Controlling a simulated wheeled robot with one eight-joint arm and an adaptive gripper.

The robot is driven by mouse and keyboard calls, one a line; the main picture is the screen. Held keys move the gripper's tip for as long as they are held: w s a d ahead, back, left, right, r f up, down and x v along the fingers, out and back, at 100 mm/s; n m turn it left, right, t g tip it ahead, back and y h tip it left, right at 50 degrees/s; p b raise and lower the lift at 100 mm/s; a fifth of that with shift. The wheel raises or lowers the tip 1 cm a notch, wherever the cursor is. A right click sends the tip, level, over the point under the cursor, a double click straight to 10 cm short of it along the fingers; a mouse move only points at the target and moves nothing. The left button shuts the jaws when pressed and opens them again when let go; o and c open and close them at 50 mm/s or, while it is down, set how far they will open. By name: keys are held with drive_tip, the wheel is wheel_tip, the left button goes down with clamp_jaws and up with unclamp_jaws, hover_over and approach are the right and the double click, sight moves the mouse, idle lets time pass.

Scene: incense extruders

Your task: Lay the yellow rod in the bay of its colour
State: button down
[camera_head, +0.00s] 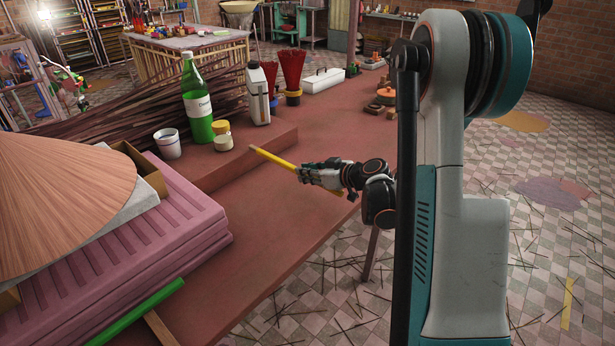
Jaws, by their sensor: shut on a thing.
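The yellow rod (268,156) is gripped near its right end by my gripper (303,174). My gripper is shut on it. The rod is roughly level in the picture, its free end pointing left and slightly up, and it appears to be above the red-brown table (262,215). A green rod (137,313) lies at the front left. I cannot make out a yellow-marked bay in this view. A pink slotted stack (165,240) stands left of my gripper, partly covered by a fan of brown sticks.
Red stick bundles (291,70) and a white box (322,80) are farther back. The table's middle is clear.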

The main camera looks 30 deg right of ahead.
drive_tip(key=shift+f, duration=0.15)
drive_tip(key=c, duration=2)
unclamp_jaws()
drive_tip(key=o, duration=0.5)
drive_tip(key=shift+c, duration=0.2)
